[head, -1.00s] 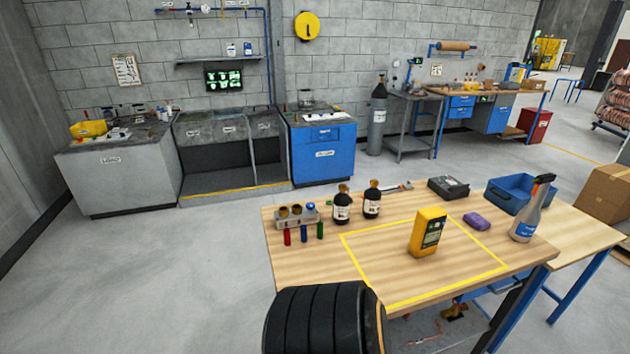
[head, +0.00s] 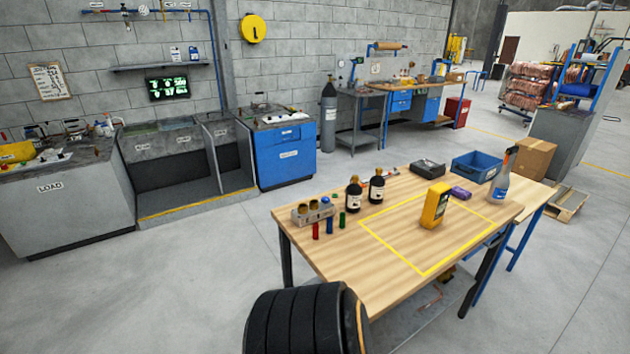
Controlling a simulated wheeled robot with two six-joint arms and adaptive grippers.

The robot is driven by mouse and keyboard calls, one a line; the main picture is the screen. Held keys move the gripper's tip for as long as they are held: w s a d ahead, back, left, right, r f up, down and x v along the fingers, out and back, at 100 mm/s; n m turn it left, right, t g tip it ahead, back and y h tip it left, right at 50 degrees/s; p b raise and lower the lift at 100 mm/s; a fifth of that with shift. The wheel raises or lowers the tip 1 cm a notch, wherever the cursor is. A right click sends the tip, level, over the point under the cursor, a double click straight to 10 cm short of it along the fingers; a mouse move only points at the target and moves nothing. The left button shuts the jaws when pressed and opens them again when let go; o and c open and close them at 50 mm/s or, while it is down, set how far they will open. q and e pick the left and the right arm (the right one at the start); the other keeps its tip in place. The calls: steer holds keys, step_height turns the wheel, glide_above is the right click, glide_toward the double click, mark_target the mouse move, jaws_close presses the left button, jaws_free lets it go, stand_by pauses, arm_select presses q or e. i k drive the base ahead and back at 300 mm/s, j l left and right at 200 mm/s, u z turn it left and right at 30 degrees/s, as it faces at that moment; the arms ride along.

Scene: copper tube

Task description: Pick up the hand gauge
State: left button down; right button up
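The hand gauge appears to be the yellow handheld device (head: 435,206) with a dark screen. Neither of my grippers is in view.
The floor left of the table is clear.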

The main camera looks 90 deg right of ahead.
mark_target(433, 211)
steer(key=i+l+z, duration=0.2)
steer(key=z, duration=0.2)
steer(key=i+l+z, duration=0.1)
steer(key=z, duration=0.35)
steer(key=i+z, duration=0.55)
steer(key=z, duration=0.3)
steer(key=i+j+z, duration=0.1)
steer(key=z, duration=0.3)
steer(key=i+j+z, duration=0.2)
steer(key=z, duration=0.25)
steer(key=i+j, duration=0.05)
steer(key=i, duration=0.05)
